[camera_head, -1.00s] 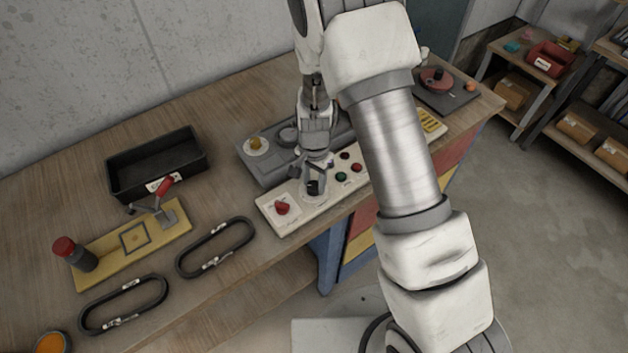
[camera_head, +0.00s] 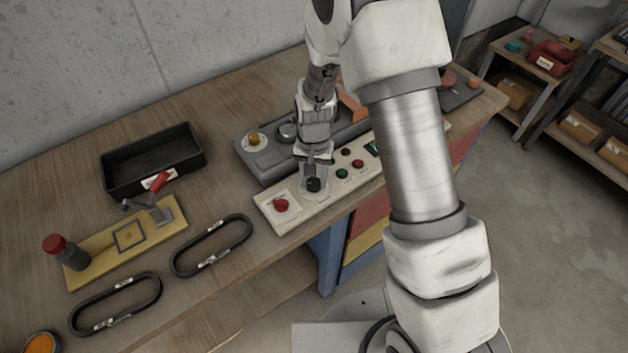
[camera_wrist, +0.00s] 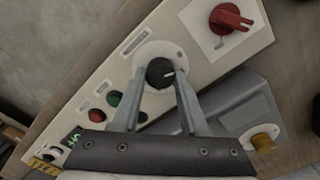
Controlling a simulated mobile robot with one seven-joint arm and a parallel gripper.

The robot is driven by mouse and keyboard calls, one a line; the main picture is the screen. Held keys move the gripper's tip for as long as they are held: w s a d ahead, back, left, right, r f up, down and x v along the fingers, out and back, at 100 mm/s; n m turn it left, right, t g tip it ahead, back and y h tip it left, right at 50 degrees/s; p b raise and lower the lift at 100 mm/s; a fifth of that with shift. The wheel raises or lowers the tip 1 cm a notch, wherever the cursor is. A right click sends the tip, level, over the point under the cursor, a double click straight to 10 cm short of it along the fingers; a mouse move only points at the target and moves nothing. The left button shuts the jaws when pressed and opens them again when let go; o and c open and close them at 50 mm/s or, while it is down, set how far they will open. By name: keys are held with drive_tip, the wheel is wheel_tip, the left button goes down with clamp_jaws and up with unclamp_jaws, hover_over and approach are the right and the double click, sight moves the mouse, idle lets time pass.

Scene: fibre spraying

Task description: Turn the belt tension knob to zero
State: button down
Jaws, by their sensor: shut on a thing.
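A black round knob with a white pointer line (camera_wrist: 160,73) sits on a light dial plate on the cream control panel (camera_head: 272,214); the knob also shows in the head view (camera_head: 313,185). My gripper (camera_wrist: 160,80) is at the knob, with one finger on each side, shut on it. The knob's pointer line points to the right in the wrist view. The dial markings are too small to read. A small green display (camera_wrist: 71,139) is on the panel in the wrist view.
A red rotary switch (camera_wrist: 231,19) and several red and green buttons (camera_wrist: 115,98) flank the knob on the panel. A grey unit with a yellow knob (camera_wrist: 263,143) stands behind. A black tray (camera_head: 150,172), a yellow fixture (camera_head: 100,262) and two black belts (camera_head: 212,247) lie left.

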sight(314, 181)
drive_tip(key=shift+n+b, duration=0.85)
drive_tip(key=shift+n, duration=1.05)
drive_tip(key=shift+c, duration=2.1)
unclamp_jaws()
drive_tip(key=shift+r, duration=0.1)
wheel_tip(314, 181, up, 17)
drive_tip(key=shift+r, duration=0.15)
